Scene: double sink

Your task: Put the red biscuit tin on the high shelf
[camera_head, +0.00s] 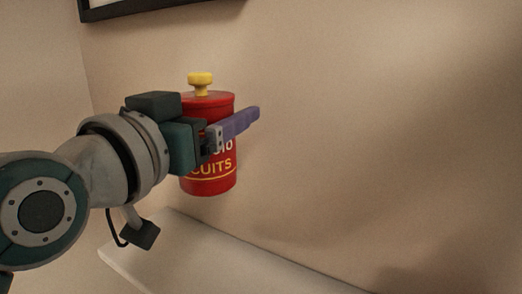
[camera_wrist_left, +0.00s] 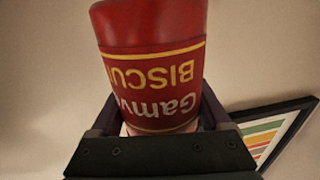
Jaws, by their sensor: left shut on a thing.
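The red biscuit tin (camera_head: 212,182) is a red cylinder with yellow lettering and a yellow knob on its lid. My left gripper (camera_head: 232,126) is shut on it, around its body, and holds it upright in the air. In the left wrist view the tin (camera_wrist_left: 150,28) fills the middle, with its lettering upside down, between the two fingers of my left gripper (camera_wrist_left: 160,118). A pale shelf (camera_head: 200,250) is below the tin in the head view, with a visible gap between them. My right gripper is not in view.
The shelf's visible top is bare. A plain beige wall is behind the tin. A dark-framed picture (camera_head: 130,10) hangs at the top left of the head view; a framed picture with coloured stripes (camera_wrist_left: 268,134) shows at the right of the left wrist view.

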